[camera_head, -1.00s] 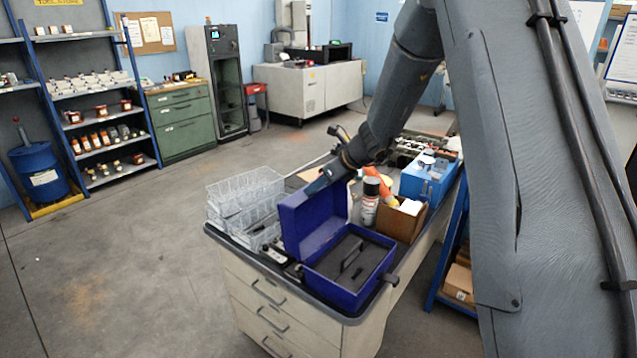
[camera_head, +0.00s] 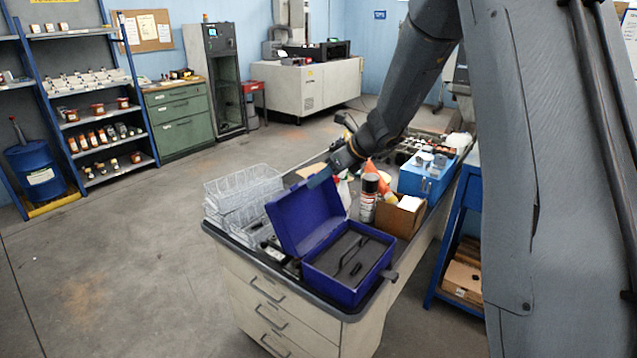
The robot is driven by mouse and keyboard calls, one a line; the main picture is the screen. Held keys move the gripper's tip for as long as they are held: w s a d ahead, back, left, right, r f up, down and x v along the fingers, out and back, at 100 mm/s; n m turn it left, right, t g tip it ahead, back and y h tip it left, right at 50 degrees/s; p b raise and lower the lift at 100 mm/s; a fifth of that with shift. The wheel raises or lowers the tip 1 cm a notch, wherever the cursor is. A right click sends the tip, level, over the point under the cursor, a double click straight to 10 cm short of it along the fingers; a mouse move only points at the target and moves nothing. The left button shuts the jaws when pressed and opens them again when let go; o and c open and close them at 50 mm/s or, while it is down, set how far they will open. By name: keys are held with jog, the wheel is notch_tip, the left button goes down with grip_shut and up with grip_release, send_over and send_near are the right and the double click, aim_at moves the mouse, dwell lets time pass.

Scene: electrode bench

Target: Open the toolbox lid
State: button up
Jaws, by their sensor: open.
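The dark blue toolbox (camera_head: 345,289) sits on the front corner of the drawer bench. Its lid (camera_head: 303,220) stands open, tilted back past upright, and shows its inner face. Grey foam with dark slots lines the box, and a small latch sticks out at its right side. My gripper (camera_head: 322,178) is at the top edge of the lid, near its upper right corner. It is open. One finger shows against the lid's edge; the other is hidden, and I cannot tell whether it touches the lid.
Clear wire-like baskets (camera_head: 243,196) stand left of the lid. The floor (camera_head: 130,270) to the left is clear.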

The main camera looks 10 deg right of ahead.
jog(key=shift+b+v, duration=0.5)
jog(key=shift+v, duration=1.95)
